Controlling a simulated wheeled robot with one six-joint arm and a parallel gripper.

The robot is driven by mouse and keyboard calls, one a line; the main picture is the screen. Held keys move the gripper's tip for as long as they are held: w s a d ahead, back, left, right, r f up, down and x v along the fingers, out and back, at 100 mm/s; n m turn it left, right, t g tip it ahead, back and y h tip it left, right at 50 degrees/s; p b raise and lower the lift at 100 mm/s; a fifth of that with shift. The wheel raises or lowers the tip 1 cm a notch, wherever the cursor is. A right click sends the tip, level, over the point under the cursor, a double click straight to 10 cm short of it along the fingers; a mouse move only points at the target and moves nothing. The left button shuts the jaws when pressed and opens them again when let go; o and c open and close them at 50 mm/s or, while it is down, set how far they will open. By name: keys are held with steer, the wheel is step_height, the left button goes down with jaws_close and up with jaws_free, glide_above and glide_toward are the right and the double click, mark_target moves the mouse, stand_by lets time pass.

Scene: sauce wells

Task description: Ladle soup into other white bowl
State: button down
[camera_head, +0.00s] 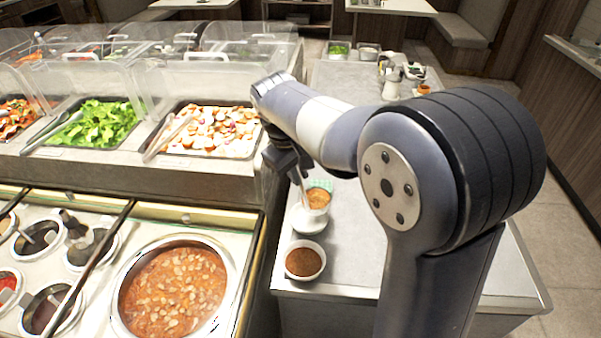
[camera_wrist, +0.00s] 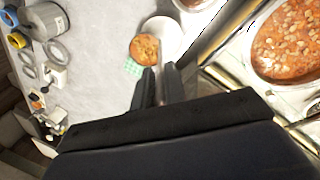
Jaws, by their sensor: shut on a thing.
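My gripper (camera_head: 290,165) is shut on a pale, thin handle (camera_head: 303,190), which seems to be the ladle's and points down toward the side counter. The ladle's scoop cannot be made out clearly. Below it, a white bowl (camera_head: 308,221) stands on the counter; it also shows in the wrist view (camera_wrist: 170,33). The large soup well (camera_head: 172,290) holds chunky reddish soup.
A white bowl of dark brown contents (camera_head: 305,262) stands nearer on the counter. Glass-covered trays of greens (camera_head: 100,122) and chopped vegetables (camera_head: 215,130) lie left, above small sauce wells (camera_head: 40,237). Jars (camera_head: 391,85) stand at the counter's far end. The counter's middle is bare.

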steer(key=s+a+f+t+h+b, duration=0.2)
steer(key=a+f+t+h+b, duration=0.1)
steer(key=b, duration=0.4)
steer(key=s+a+f+t+h+b, duration=0.3)
steer(key=a+f+h+b, duration=0.1)
steer(key=f+b, duration=0.4)
steer(key=shift+f+h, duration=0.25)
steer(key=shift+h, duration=0.35)
steer(key=shift+s+r, duration=0.1)
stand_by(0.9)
steer(key=w+d+r+g+y+p, duration=0.2)
steer(key=r+y+p, duration=0.1)
steer(key=p, duration=0.4)
steer(key=w+d+r+g+y+p, duration=0.1)
steer(key=d+r+g+y+p, duration=0.1)
steer(key=r+p, duration=0.3)
steer(key=w+d+r+g+y+p, duration=0.2)
steer(key=d+r+y+p, duration=0.1)
steer(key=p, duration=0.6)
steer(key=shift+w+d+r+y+p, duration=0.3)
steer(key=shift+w+d+r, duration=0.1)
steer(key=shift+r, duration=0.2)
steer(key=shift+w+d+g+y+p, duration=0.25)
steer(key=shift+d+g+y+p, duration=0.15)
steer(key=shift+p, duration=0.4)
